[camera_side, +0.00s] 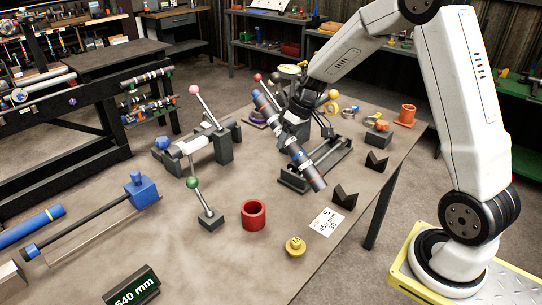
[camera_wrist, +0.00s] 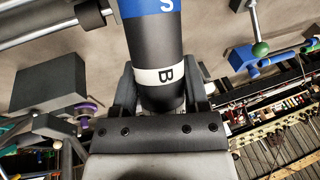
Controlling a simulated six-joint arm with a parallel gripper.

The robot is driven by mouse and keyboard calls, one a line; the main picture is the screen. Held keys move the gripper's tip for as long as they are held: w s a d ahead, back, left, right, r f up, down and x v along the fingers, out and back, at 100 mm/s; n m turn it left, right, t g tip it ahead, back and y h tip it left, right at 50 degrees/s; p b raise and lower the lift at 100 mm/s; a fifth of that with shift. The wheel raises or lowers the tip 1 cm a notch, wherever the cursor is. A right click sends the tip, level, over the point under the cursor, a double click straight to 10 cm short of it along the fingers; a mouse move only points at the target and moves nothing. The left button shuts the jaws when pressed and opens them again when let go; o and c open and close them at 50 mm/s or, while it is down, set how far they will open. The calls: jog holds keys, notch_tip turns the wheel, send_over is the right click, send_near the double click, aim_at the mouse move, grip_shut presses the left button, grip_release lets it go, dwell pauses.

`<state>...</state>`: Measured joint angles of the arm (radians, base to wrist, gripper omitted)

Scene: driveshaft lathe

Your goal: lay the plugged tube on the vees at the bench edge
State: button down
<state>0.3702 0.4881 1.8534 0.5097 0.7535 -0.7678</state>
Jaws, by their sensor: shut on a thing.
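My gripper (camera_wrist: 161,88) is shut on the tube, with one finger on each side of it. In the wrist view the tube (camera_wrist: 150,48) is dark grey, with a blue band marked S and a white band marked B. In the side view the tube (camera_side: 301,160) hangs tilted above the bench, its lower end toward the bench edge; my gripper (camera_side: 290,122) is partly hidden behind it. Two black vees stand near the right bench edge, a far vee (camera_side: 376,163) and a near vee (camera_side: 345,197). Both are empty, and the tube is apart from them.
A dark slotted fixture (camera_side: 326,165) stands below and behind the tube. A white card (camera_side: 327,222), a yellow knobbed part (camera_side: 295,246) and a red ring (camera_side: 254,215) lie nearer the camera. A lever fixture (camera_side: 190,148) stands left.

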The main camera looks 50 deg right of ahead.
jog(key=s+d+f+n+g+h, duration=0.3)
jog(key=s+d+n+g+h, duration=0.3)
jog(key=s+d+n, duration=0.9)
jog(key=shift+s+d+n+h, duration=0.4)
jog(key=shift+s+n+h, duration=0.55)
jog(key=shift+n, duration=0.75)
jog(key=shift+f, duration=4.85)
grip_release()
